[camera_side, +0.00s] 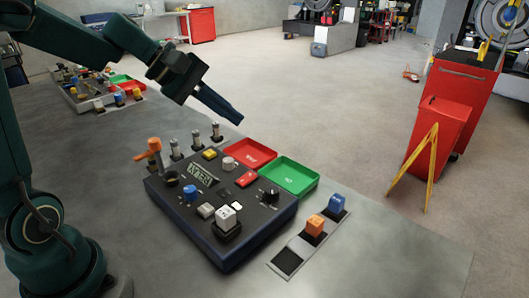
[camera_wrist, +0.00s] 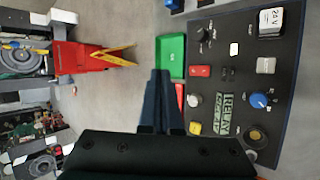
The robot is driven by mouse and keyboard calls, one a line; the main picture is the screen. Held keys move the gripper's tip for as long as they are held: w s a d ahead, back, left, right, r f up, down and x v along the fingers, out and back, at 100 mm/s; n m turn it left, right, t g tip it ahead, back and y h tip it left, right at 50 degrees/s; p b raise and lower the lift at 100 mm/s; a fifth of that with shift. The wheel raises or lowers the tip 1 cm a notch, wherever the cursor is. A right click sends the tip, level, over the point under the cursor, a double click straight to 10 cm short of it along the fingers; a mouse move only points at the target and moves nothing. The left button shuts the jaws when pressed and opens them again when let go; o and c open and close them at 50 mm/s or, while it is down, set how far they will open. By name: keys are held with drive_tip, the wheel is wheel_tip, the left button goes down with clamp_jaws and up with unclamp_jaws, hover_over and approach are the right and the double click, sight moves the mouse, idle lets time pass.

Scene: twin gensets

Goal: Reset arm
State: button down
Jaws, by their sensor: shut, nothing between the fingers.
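My gripper (camera_side: 236,117) is shut and empty in the side view, raised in the air above and behind the panel's back edge. In the wrist view my gripper (camera_wrist: 161,73) points toward the green tray, its fingers together. The dark control panel (camera_side: 228,252) lies on the grey table below it. A label reading RELAY (camera_wrist: 229,113) shows in the wrist view.
A red tray (camera_side: 250,154) and a green tray (camera_side: 290,175) adjoin the panel's far side. A strip (camera_side: 287,262) holds an orange block (camera_side: 315,225) and a blue block (camera_side: 337,203). A second panel (camera_side: 85,104) stands at the back left. A red cabinet (camera_side: 459,95) stands beyond the table.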

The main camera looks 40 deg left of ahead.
drive_tip(key=s+d+r+m+g+y, duration=0.1)
drive_tip(key=s+d+m+g, duration=0.1)
drive_tip(key=s+d+m, duration=0.8)
drive_tip(key=s+a+f+m+y, duration=0.4)
drive_tip(key=s+a+m, duration=0.1)
drive_tip(key=s, duration=0.2)
drive_tip(key=shift+s, duration=0.35)
drive_tip(key=shift+s+f+m, duration=0.1)
drive_tip(key=shift+m, duration=0.3)
